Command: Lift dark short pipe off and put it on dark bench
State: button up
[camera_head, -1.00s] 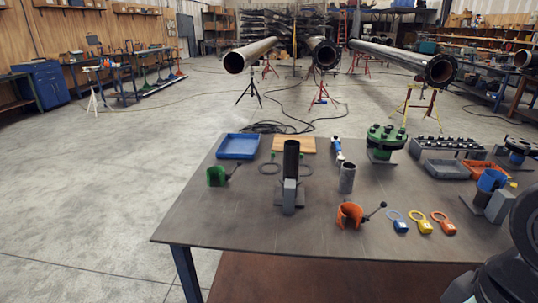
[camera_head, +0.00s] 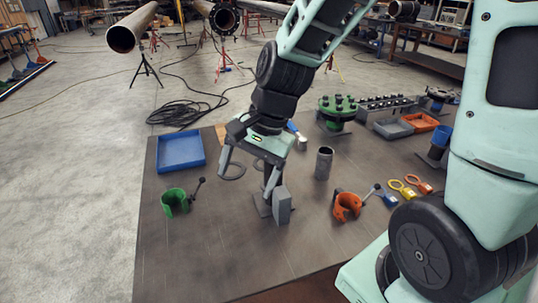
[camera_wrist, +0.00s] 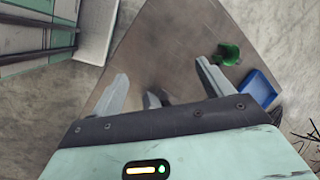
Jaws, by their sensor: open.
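My gripper (camera_head: 246,183) is open above the dark bench (camera_head: 190,262), its fingers pointing down beside a grey upright block stand (camera_head: 283,205). It also shows in the wrist view (camera_wrist: 162,72), with grey parts of a stand low between the fingers. The dark short pipe, seen earlier upright behind that block, cannot be made out now. The gripper covers much of that spot, so I cannot tell where the pipe is. A grey short pipe (camera_head: 323,163) stands upright on the bench to the right of the gripper.
A green clamp (camera_head: 175,202) and a blue tray (camera_head: 180,152) are on the left. An orange clamp (camera_head: 347,206), a green flange (camera_head: 337,108) and an orange tray (camera_head: 418,122) are on the right. The bench's front left is clear.

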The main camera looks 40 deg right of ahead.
jog(key=w+d+r+m+t+p, duration=0.15)
jog(key=w+d+m, duration=0.25)
jog(key=d+m, duration=0.65)
jog(key=w+d+r+m+t+p, duration=0.1)
jog(key=w+d+m+t, duration=0.3)
jog(key=d+m, duration=0.65)
jog(key=n, duration=0.2)
send_near(268, 168)
jog(key=shift+g+h, duration=0.3)
jog(key=shift+g, duration=0.15)
jog(key=w, duration=0.2)
jog(key=w+d, duration=0.1)
jog(key=w, duration=0.1)
jog(key=shift+w+r, duration=0.2)
jog(key=shift+r, duration=0.05)
jog(key=shift+p+x, duration=0.4)
jog(key=shift+x, duration=2.45)
jog(key=shift+w+a+r, duration=0.1)
jog(key=shift+w+a, duration=0.05)
jog(key=shift+a, duration=0.05)
jog(key=c, duration=1.3)
